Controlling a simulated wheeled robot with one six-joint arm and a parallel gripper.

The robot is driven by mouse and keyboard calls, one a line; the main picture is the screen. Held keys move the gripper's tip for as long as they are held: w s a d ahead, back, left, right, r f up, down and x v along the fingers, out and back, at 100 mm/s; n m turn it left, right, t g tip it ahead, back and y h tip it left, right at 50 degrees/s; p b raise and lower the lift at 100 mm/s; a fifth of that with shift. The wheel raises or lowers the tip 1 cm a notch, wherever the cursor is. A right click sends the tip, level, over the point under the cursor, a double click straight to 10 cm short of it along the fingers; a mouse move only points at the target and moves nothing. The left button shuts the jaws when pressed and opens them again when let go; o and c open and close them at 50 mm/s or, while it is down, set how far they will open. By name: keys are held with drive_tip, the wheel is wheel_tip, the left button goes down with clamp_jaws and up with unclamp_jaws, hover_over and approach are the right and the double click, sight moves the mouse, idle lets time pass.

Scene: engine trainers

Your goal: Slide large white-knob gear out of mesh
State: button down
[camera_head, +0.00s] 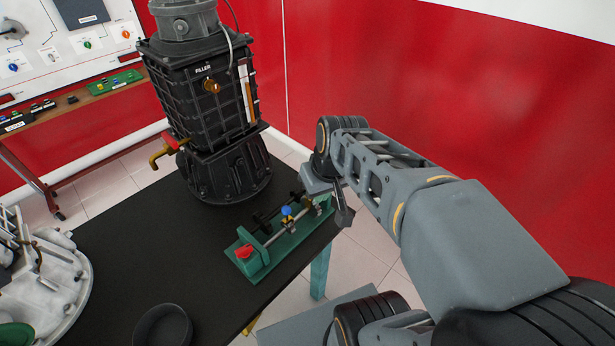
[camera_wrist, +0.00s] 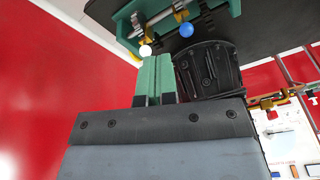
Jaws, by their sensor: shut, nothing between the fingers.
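The green gear trainer (camera_head: 285,242) sits at the right edge of the black table, with shafts across it. A blue knob (camera_head: 286,211) stands on its shaft area, and a red knob (camera_head: 244,252) is at its near end. In the wrist view, a white knob (camera_wrist: 145,50) lies close by the fingertips, left of the blue knob (camera_wrist: 186,29). I cannot tell whether they touch the white knob. Dark gears (camera_wrist: 207,18) show beside the metal shaft. My gripper (camera_wrist: 158,60) is shut with green fingers together, holding nothing. In the head view I cannot make out the white knob.
A tall black engine unit (camera_head: 205,100) stands behind the trainer. A black round bowl (camera_head: 163,327) is at the front of the table (camera_head: 150,260). A white round assembly (camera_head: 50,295) is at left. A red wall (camera_head: 450,90) rises behind my arm.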

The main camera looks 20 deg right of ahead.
sight(311, 201)
drive_tip(key=w+d+f+n+y+b, duration=0.1)
drive_tip(key=w+d+f+n+y, duration=0.15)
drive_tip(key=w+d, duration=0.45)
drive_tip(key=w+d+f+n+y+b, duration=0.1)
drive_tip(key=w+d+f+y+b, duration=0.15)
drive_tip(key=w+d, duration=0.4)
drive_tip(key=x, duration=0.2)
drive_tip(key=s+p+x, duration=0.1)
drive_tip(key=x, duration=0.3)
drive_tip(key=shift+s+f, duration=0.15)
drive_tip(key=shift+f, duration=0.45)
drive_tip(key=a, duration=0.2)
drive_tip(key=a+f+p, duration=0.1)
drive_tip(key=a, duration=0.1)
drive_tip(key=shift+s, duration=0.4)
drive_tip(key=shift+d+f, duration=0.1)
drive_tip(key=shift+f, duration=0.05)
